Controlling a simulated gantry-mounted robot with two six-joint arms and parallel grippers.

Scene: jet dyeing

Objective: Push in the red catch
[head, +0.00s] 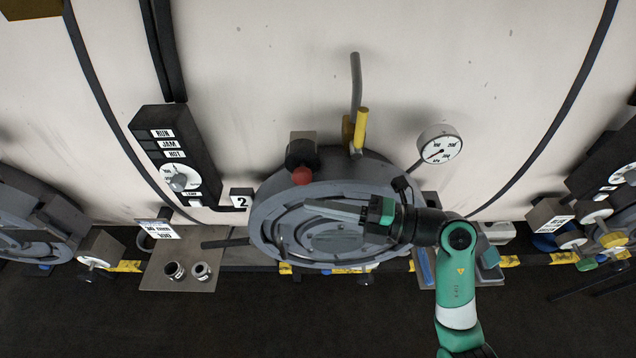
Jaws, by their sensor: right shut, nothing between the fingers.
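The red catch (301,175) is a small round red knob on a dark block at the upper left rim of the large round grey door (270,215). My right gripper (308,208) reaches in from the right, in front of the door. Its fingers are shut with nothing between them and point left. In the picture the fingertips lie a little below the red catch and look apart from it; the depth gap is hard to tell. My left gripper is not in the view.
A yellow handle (361,128) stands above the door, and a pressure gauge (439,146) is at its right. A control box (178,160) is on the left wall. A shelf (165,277) with two small cups is at lower left. Trays (488,268) stand at right.

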